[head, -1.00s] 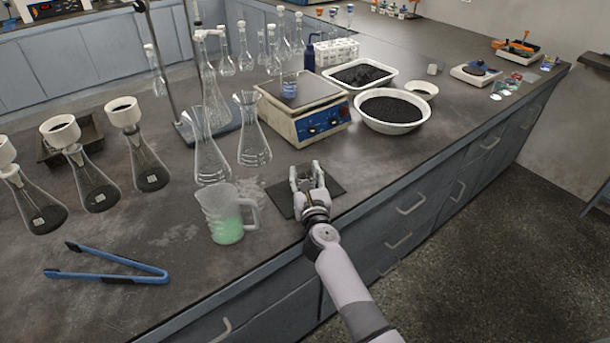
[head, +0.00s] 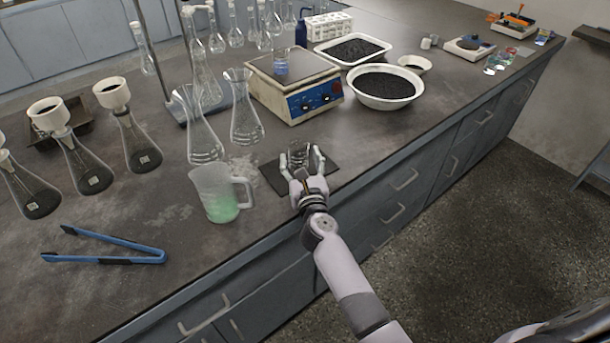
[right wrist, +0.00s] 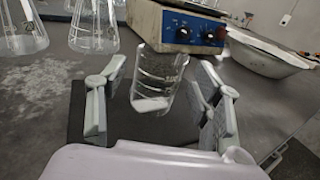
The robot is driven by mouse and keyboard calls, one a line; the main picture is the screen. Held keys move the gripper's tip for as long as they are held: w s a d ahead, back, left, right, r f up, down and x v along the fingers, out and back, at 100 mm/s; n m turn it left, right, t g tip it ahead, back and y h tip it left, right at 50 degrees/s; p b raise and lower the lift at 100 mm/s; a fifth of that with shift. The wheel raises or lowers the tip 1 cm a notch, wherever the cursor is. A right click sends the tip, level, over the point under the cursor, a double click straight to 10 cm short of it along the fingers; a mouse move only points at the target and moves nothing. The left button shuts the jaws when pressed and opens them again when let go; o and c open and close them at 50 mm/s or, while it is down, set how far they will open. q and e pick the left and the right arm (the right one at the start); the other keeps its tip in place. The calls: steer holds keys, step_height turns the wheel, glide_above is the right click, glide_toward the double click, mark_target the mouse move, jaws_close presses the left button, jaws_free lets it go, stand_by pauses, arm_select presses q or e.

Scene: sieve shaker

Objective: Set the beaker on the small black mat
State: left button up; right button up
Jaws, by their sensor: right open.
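The small clear glass beaker (head: 305,157) stands on the small black mat (head: 271,175) near the bench's front edge. In the right wrist view the beaker (right wrist: 157,78) is between the spread fingers, with a gap visible on each side. Some pale matter or a reflection shows at its bottom. My right gripper (head: 302,160) is open around the beaker, low over the mat. In the head view its fingers hide part of the beaker. My left gripper is not in view.
A jug (head: 218,193) with green liquid stands just left of the mat. A bowl of black grains (head: 384,88) is at the back right. Blue tongs (head: 105,245) lie at the front left.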

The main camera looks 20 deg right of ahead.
steer(key=s, duration=0.4)
steer(key=s+a, duration=0.1)
steer(key=s, duration=0.2)
steer(key=shift+s+a, duration=0.1)
steer(key=shift+s, duration=0.65)
